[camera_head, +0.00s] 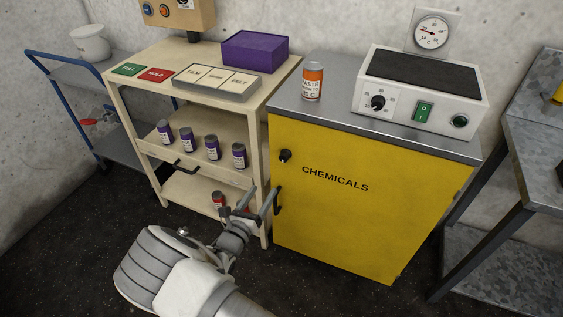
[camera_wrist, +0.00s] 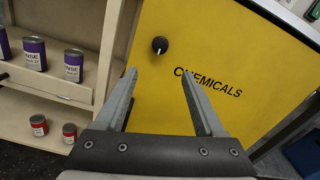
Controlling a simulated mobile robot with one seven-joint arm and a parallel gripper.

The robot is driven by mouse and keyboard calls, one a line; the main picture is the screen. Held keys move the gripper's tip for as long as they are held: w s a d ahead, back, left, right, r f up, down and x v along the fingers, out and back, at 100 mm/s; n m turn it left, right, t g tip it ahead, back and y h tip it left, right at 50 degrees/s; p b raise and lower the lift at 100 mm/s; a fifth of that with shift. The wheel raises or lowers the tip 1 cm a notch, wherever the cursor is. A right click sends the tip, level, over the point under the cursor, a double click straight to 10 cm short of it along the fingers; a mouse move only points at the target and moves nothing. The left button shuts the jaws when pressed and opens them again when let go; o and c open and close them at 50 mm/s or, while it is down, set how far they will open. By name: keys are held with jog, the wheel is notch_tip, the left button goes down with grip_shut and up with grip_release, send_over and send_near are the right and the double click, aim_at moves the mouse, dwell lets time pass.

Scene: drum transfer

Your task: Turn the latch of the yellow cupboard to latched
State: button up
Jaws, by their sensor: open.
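The yellow cupboard (camera_head: 370,205) stands under a grey worktop, with its door marked CHEMICALS shut or nearly shut. Its latch, a round black knob (camera_head: 285,156), is at the upper left of the door. The latch also shows in the wrist view (camera_wrist: 160,45), beyond and between my fingertips. A black door handle (camera_head: 277,200) sits below it. My gripper (camera_head: 262,195) is open and empty, in front of the door's left edge and below the latch, apart from it. In the wrist view my gripper (camera_wrist: 158,80) points at the door. The latch's exact angle is too small to tell.
A wooden shelf unit (camera_head: 285,75) stands left of the cupboard, holding several purple-labelled cans (camera_head: 213,147). An orange can (camera_head: 312,82) and a hotplate device (camera_head: 420,90) stand on the worktop. A grey metal table (camera_head: 535,140) is at right. Dark floor before the door is clear.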

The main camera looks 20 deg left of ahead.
aim_at(283, 159)
jog(key=w, duration=0.5)
jog(key=w+b, duration=0.1)
jog(key=w, duration=0.4)
jog(key=w+d, duration=0.1)
jog(key=w, duration=0.4)
jog(key=shift+d, duration=0.1)
jog(key=shift+c, duration=0.3)
grip_shut()
